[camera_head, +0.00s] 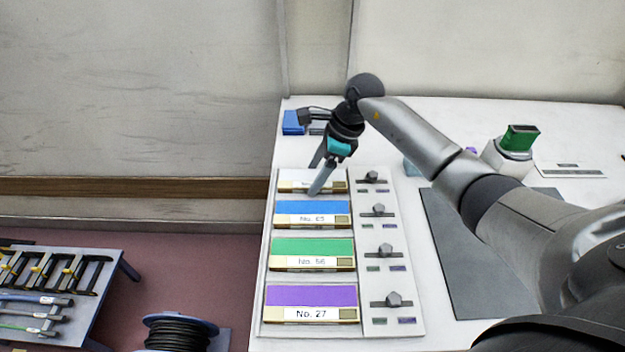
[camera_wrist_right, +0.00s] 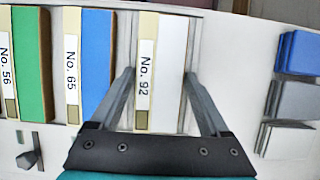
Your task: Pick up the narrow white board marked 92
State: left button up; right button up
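The narrow white board marked No. 92 (camera_wrist_right: 171,80) lies in the farthest slot of a rack (camera_head: 263,290). In the head view the board (camera_head: 334,177) is partly hidden by my right gripper (camera_head: 314,180). My right gripper is open, and in the right wrist view its two fingers (camera_wrist_right: 160,74) stand one on each long side of the white board. I cannot tell whether the fingers touch it. My left gripper is not in view.
Blue No. 65 (camera_head: 312,208), green No. 56 (camera_head: 312,248) and purple No. 27 (camera_head: 311,296) boards lie in a row nearer. Knobs (camera_head: 392,300) line the rack's right. Small blue, grey and white blocks (camera_wrist_right: 298,52) lie beyond the white board. A dark mat (camera_head: 460,270) lies right.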

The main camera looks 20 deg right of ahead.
jog(key=c, duration=0.9)
jog(key=shift+c, duration=0.3)
jog(key=shift+r, duration=0.15)
